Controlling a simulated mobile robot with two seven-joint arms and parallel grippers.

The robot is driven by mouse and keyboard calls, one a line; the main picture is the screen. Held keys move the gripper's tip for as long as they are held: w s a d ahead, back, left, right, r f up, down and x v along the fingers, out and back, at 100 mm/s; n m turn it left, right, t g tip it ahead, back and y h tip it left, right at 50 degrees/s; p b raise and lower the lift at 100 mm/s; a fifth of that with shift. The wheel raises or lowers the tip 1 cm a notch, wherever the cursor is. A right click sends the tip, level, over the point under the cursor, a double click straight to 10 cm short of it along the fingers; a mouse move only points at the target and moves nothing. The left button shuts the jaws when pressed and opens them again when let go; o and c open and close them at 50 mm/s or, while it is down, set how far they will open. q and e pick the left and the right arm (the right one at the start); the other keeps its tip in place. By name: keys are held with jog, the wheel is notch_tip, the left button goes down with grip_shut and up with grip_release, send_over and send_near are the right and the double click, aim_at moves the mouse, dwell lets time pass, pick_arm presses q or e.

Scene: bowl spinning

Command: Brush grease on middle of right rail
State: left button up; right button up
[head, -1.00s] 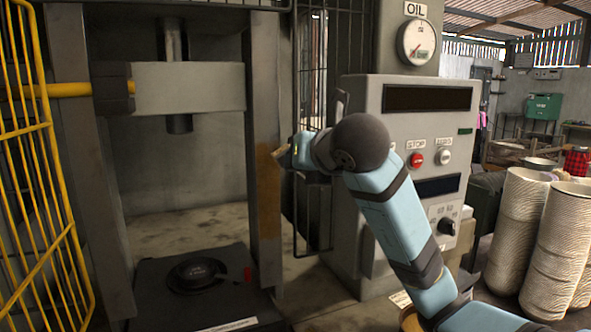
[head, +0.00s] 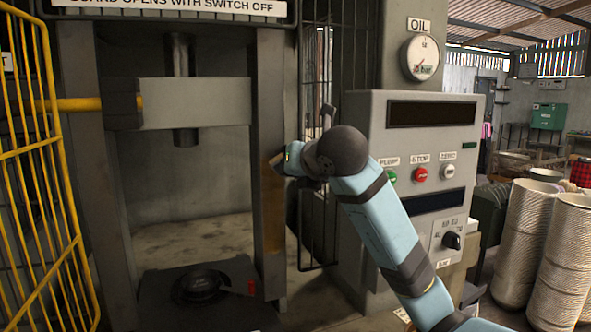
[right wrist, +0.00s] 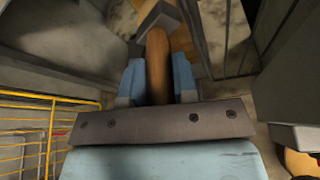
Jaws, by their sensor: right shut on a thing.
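The right rail (head: 268,100) is the grey upright on the right side of the press in the head view. A brownish strip (head: 273,215) runs along its middle and lower part. My right gripper (head: 291,158) is beside the rail, around the top of this strip. In the right wrist view, its blue fingers (right wrist: 158,80) are shut on a brush's wooden handle (right wrist: 157,55). My left gripper is not in view.
A yellow guard (head: 45,170) stands open at the left. The control panel (head: 410,185) with buttons and a knob is just right of my forearm. A dark round bowl mould (head: 200,285) sits on the press bed.

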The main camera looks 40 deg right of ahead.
jog(key=shift+w+d, duration=0.25)
jog(key=shift+w, duration=0.7)
dwell(0.4)
jog(key=shift+r+b, duration=0.1)
jog(key=shift+b, duration=0.3)
dwell(0.7)
jog(key=shift+s, duration=0.1)
jog(key=shift+s+a, duration=0.15)
jog(key=shift+s, duration=0.45)
jog(key=s+a+b, duration=0.1)
jog(key=s, duration=0.6)
jog(key=shift+s+a, duration=0.15)
jog(key=shift+a, duration=0.25)
